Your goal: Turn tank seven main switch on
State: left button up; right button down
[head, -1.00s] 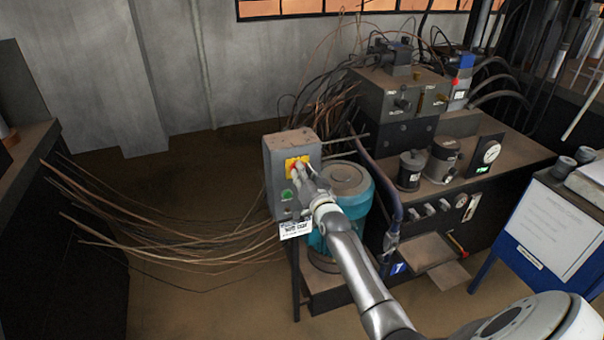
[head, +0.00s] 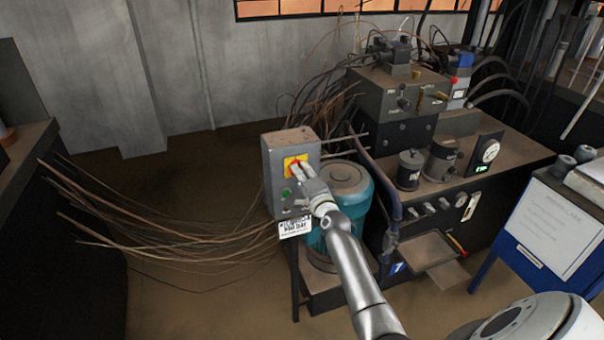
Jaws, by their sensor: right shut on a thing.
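The main switch is a red rotary handle on a yellow plate (head: 290,161), on the front of a grey switch box (head: 275,180). A green button (head: 286,192) sits below it, and a white label (head: 294,228) hangs under the box. My right gripper (head: 301,167) is at the front of the box, shut on the red switch handle (head: 293,165). Its fingers hide part of the handle and plate, so the handle's exact angle is hard to read. My left gripper does not show.
A teal motor or tank (head: 350,185) stands just right of the box, close to my right arm. Loose wires (head: 190,240) stick out from the left. A hydraulic bench (head: 510,160) with gauges and a blue stand (head: 495,245) with a paper sheet are at right.

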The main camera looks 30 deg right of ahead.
jog(key=shift+f+m, duration=0.1)
jog(key=shift+m, duration=0.7)
jog(key=c, duration=1.4)
grip_release()
jog(key=shift+c, duration=0.2)
jog(key=v, duration=1.2)
jog(key=shift+f, duration=0.15)
